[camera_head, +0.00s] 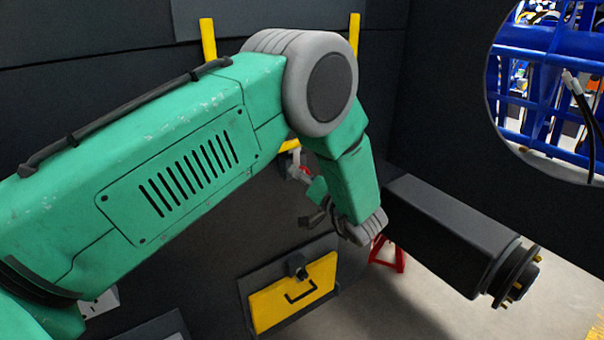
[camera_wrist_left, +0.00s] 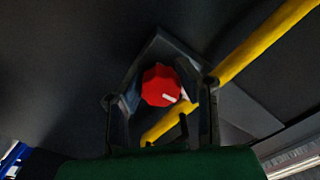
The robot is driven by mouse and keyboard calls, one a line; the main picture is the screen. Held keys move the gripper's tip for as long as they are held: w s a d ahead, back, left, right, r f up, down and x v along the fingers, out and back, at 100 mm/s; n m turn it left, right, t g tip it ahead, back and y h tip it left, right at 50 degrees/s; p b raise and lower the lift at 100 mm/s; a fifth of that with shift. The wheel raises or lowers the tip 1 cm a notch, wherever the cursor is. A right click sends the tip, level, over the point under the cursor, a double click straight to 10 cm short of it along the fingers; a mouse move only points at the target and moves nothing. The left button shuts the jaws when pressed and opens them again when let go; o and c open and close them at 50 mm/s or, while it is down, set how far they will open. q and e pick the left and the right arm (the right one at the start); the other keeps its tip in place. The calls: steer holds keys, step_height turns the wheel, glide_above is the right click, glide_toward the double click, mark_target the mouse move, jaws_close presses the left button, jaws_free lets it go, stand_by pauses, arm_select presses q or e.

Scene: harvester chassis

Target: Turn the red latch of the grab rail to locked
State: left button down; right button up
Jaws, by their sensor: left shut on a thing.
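The red latch (camera_wrist_left: 161,87) is a round red knob with a white pointer mark toward its lower right in the left wrist view. It sits on a dark, angled plate. In the head view only a small bit of the red latch (camera_head: 304,171) shows behind my left arm. My left gripper (camera_wrist_left: 160,95) is shut on the latch, one finger on each side of it. In the head view my left gripper (camera_head: 314,204) is partly hidden by my wrist. The yellow grab rail (camera_wrist_left: 265,42) runs diagonally past the latch; its upper ends (camera_head: 208,40) show in the head view.
A yellow panel with a black handle (camera_head: 294,293) is low on the dark chassis wall. A dark beam with a hub (camera_head: 450,235) juts out at the right, near a red stand (camera_head: 389,256). Blue framework (camera_head: 550,90) shows through a round opening.

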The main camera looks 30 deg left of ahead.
arm_select(q)
steer(key=shift+w+r+m, duration=0.15)
steer(key=shift+m, duration=0.15)
stand_by(0.4)
steer(key=c, duration=1.1)
jaws_free()
steer(key=shift+c, duration=0.2)
steer(key=shift+w+d, duration=0.1)
steer(key=shift+f, duration=0.2)
steer(key=shift+s+d, duration=0.25)
steer(key=shift+d, duration=0.1)
steer(key=v, duration=1.1)
steer(key=shift+d, duration=0.2)
steer(key=shift+w+f, duration=0.1)
steer(key=shift+f, duration=0.05)
